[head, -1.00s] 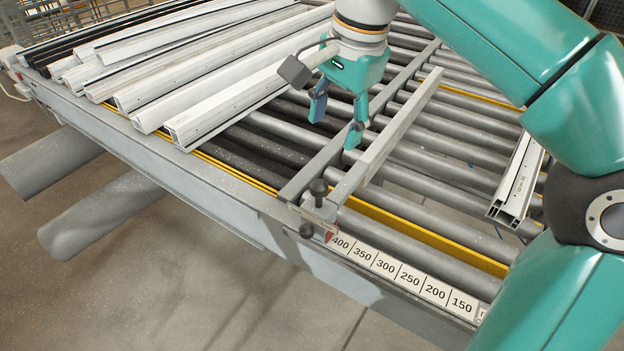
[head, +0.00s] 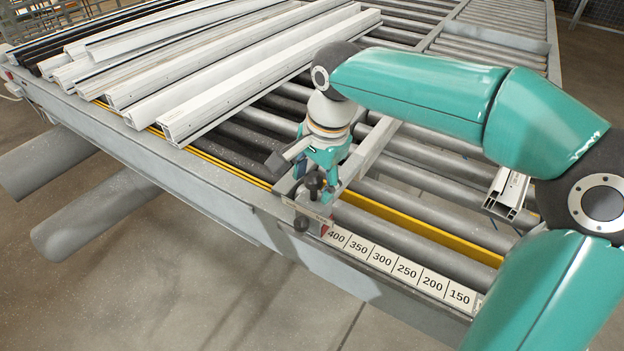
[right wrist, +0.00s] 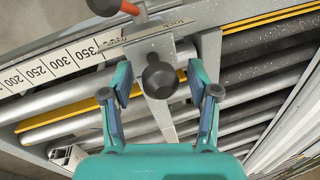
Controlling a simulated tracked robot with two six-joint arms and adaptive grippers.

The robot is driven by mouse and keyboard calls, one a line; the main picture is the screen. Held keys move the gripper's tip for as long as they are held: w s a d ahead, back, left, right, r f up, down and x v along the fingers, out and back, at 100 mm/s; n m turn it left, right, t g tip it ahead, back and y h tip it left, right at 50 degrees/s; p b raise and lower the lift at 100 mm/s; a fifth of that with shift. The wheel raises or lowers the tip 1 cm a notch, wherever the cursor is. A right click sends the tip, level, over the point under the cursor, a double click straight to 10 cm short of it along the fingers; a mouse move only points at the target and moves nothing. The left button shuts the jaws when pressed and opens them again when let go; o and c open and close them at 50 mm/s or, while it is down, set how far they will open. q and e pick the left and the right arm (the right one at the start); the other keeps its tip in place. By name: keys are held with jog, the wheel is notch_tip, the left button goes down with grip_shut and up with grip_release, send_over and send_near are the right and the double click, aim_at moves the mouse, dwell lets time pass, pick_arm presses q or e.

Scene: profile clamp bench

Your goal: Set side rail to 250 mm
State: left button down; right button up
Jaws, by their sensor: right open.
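The side rail (head: 370,150) is a grey bar lying across the rollers, with a clamp block at its front end. Dark knobs (head: 301,223) sit on the clamp, which has a red marker (head: 324,229) beside the 400 end of the number scale (head: 394,265). My right gripper (head: 316,178) is over the clamp, pointing down. In the right wrist view its open fingers (right wrist: 160,82) stand on either side of a round black knob (right wrist: 160,78), with gaps visible. My left gripper is out of view.
White profiles (head: 250,80) lie stacked on the rollers at the left. A short white profile piece (head: 507,192) lies to the right. A yellow strip (head: 420,232) runs behind the scale. My right arm covers part of the roller table.

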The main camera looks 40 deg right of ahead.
grip_shut()
dwell(0.4)
jog(key=shift+s, duration=0.1)
